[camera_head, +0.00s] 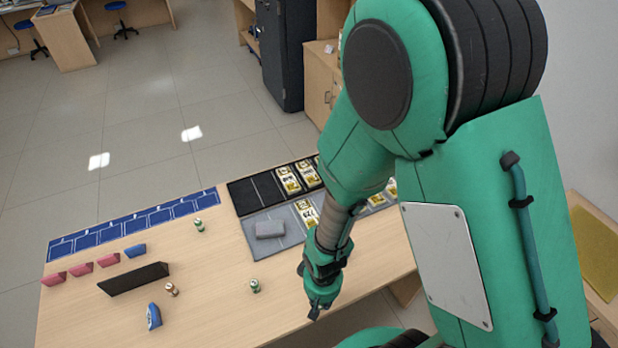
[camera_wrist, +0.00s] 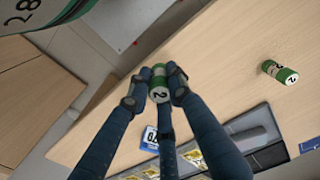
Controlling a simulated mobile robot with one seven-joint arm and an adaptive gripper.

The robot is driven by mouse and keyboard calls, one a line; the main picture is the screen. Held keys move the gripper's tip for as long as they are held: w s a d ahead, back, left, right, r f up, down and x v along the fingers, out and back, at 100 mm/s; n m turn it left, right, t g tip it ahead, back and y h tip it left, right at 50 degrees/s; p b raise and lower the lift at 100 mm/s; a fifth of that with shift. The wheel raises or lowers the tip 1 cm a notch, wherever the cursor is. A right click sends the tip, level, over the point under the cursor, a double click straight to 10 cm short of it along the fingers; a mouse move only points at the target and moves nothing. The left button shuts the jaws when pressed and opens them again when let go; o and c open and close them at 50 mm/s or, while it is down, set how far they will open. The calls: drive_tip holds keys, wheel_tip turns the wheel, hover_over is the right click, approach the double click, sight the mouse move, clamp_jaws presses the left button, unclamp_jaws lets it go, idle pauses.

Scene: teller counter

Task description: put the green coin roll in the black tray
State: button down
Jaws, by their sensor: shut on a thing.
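My gripper (camera_head: 318,308) is at the right front of the wooden counter in the head view. In the wrist view, my gripper (camera_wrist: 158,80) is shut on a green and white coin roll (camera_wrist: 158,92) marked 2. That roll is hidden in the head view. A black tray (camera_head: 243,198) with dividers lies at the back of the counter, left of my arm. Its left compartments look empty and others hold banknote bundles. A grey tray (camera_head: 262,246) lies in front of it. A long black piece (camera_head: 133,280) stands at the left; I cannot tell whether it is hollow.
Other green rolls stand upright at mid-counter (camera_head: 255,287) and farther back (camera_head: 199,226). A brown roll (camera_head: 172,289), blue bundles (camera_head: 154,317) and pink bundles (camera_head: 108,260) lie left. A grey block (camera_head: 270,229) rests in the grey tray. A blue mat (camera_head: 130,226) lines the back left.

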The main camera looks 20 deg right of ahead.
drive_tip(key=w+a+p, duration=0.2)
drive_tip(key=w, duration=1.1)
drive_tip(key=w+a+p, duration=0.2)
drive_tip(key=w, duration=1.1)
drive_tip(key=w+a+p, duration=0.1)
drive_tip(key=w+p, duration=0.1)
drive_tip(key=w, duration=1.1)
drive_tip(key=shift+w+a, duration=0.3)
drive_tip(key=shift+a, duration=0.1)
drive_tip(key=shift+w+a+f, duration=0.15)
drive_tip(key=shift+w+f, duration=0.05)
drive_tip(key=shift+w, duration=0.35)
drive_tip(key=w, duration=0.5)
drive_tip(key=w+a+f, duration=0.1)
drive_tip(key=w, duration=1)
drive_tip(key=shift+a+f, duration=0.25)
drive_tip(key=shift+f, duration=1.75)
